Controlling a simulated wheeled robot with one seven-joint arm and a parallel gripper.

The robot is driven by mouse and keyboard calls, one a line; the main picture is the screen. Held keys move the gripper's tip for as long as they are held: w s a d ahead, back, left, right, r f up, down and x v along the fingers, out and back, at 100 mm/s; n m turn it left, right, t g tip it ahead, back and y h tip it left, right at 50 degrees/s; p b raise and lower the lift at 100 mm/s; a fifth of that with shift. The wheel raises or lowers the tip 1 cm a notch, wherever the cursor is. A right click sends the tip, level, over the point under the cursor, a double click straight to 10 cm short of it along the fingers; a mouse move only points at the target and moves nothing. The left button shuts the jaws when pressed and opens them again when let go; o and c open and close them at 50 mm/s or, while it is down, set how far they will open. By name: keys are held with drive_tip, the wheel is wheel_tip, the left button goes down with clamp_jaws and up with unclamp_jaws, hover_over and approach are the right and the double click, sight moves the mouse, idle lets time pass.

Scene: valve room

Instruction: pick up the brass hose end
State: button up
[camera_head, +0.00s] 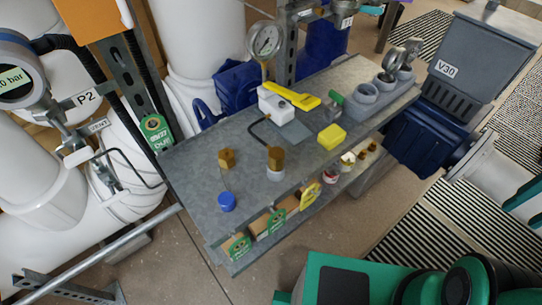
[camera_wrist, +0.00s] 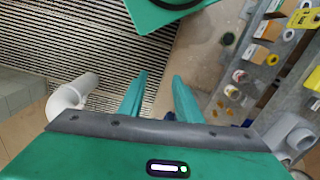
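Two small brass pieces stand on the grey metal bench top in the head view. One brass piece (camera_head: 227,158) is at the left. The other brass piece (camera_head: 275,157) is to its right, on or just behind a white ring-like part (camera_head: 275,174). I cannot tell which one is the hose end. My gripper (camera_wrist: 160,76) shows in the wrist view with its two teal fingers apart and nothing between them. It is away from the bench top and points toward the floor. In the head view my teal arm is at the lower right, well apart from the brass pieces.
The bench (camera_head: 190,180) also holds a blue cap (camera_head: 227,202), a black bent rod, a yellow sponge (camera_head: 331,136), a yellow-handled tool (camera_head: 292,95) and grey cups. A lower shelf carries small tagged boxes. A pressure gauge (camera_head: 265,40) stands behind. A grey bin (camera_head: 470,65) is at right.

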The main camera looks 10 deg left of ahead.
drive_tip(key=o, duration=0.3)
drive_tip(key=shift+o, duration=0.8)
drive_tip(key=shift+a+r+n, duration=0.45)
drive_tip(key=shift+r+n, duration=0.1)
drive_tip(key=shift+n, duration=0.05)
drive_tip(key=w+a+r+n, duration=0.2)
drive_tip(key=w+a+n, duration=0.5)
drive_tip(key=w+a, duration=0.1)
drive_tip(key=n, duration=2.1)
approach(278, 152)
drive_tip(key=shift+d+f, duration=0.1)
drive_tip(key=shift+d, duration=0.4)
drive_tip(key=shift+s+a+f, duration=0.1)
drive_tip(key=shift+s+a, duration=0.1)
drive_tip(key=shift+a, duration=0.1)
wheel_tip(278, 152, down, 5)
drive_tip(key=shift+f, duration=0.2)
drive_tip(key=shift+a+f, duration=0.15)
drive_tip(key=shift+f, duration=1.1)
drive_tip(key=shift+a+f, duration=0.2)
drive_tip(key=shift+f, duration=1.1)
